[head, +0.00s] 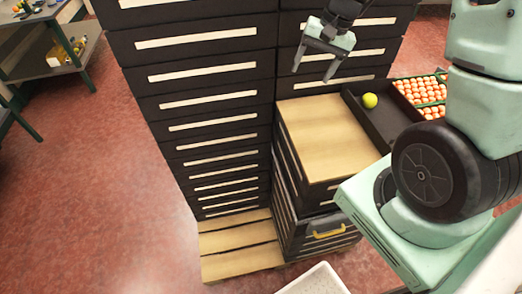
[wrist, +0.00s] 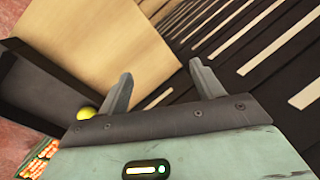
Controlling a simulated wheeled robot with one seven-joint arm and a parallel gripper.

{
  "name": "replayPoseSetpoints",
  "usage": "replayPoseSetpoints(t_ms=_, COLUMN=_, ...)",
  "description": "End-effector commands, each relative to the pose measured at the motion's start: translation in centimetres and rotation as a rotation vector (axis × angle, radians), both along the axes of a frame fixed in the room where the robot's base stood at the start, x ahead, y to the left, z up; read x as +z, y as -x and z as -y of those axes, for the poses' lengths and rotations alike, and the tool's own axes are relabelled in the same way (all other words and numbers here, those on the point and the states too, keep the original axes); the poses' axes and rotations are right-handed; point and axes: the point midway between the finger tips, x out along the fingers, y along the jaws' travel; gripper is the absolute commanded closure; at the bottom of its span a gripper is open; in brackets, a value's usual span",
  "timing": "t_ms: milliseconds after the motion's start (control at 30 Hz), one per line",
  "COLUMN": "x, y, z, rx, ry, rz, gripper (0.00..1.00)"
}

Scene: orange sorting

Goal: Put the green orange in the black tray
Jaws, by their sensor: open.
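The green orange (head: 370,101) is yellow-green and lies in the black tray (head: 388,126), near its back left part. The tray stands on the right of the wooden top. In the wrist view the green orange (wrist: 86,113) shows at the left, partly hidden by my gripper's body, with part of the dark tray (wrist: 40,88) beside it. My gripper (head: 313,75) is open and empty. It hangs above the back of the wooden top, to the left of the green orange and apart from it. Its two fingers (wrist: 158,85) also show in the wrist view, with nothing between them.
The wooden top (head: 325,140) left of the tray is bare. Egg-like orange fruits in green cartons (head: 422,92) lie right of the tray. Tall dark drawer cabinets (head: 200,90) stand behind and left. A white bin (head: 316,283) is at the front. A workbench (head: 50,40) stands far left.

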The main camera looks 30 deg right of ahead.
Motion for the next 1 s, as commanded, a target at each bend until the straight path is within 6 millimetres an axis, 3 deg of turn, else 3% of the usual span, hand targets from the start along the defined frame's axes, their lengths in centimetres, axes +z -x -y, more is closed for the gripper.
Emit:
replayPoseSetpoints(t_ms=33, x=1.0, y=0.5, z=-5.2, rx=0.160, ry=0.002, rz=0.006, gripper=0.34)
replayPoseSetpoints(t_ms=100, x=2.0, y=2.6, z=-11.8, rx=0.384, ry=0.017, rz=0.007, gripper=0.34)
replayPoseSetpoints(t_ms=200, x=3.2, y=7.3, z=-19.5, rx=0.717, ry=0.062, rz=0.018, gripper=0.34)
replayPoseSetpoints(t_ms=300, x=3.8, y=12.5, z=-24.2, rx=1.001, ry=0.122, rz=0.035, gripper=0.34)
replayPoseSetpoints(t_ms=400, x=4.1, y=16.6, z=-26.5, rx=1.211, ry=0.180, rz=0.054, gripper=0.34)
replayPoseSetpoints(t_ms=533, x=4.2, y=19.5, z=-27.5, rx=1.361, ry=0.230, rz=0.074, gripper=0.34)
replayPoseSetpoints(t_ms=933, x=4.2, y=20.2, z=-27.7, rx=1.398, ry=0.244, rz=0.078, gripper=0.34)
replayPoseSetpoints(t_ms=1000, x=3.1, y=20.2, z=-27.7, rx=1.397, ry=0.243, rz=0.079, gripper=0.34)
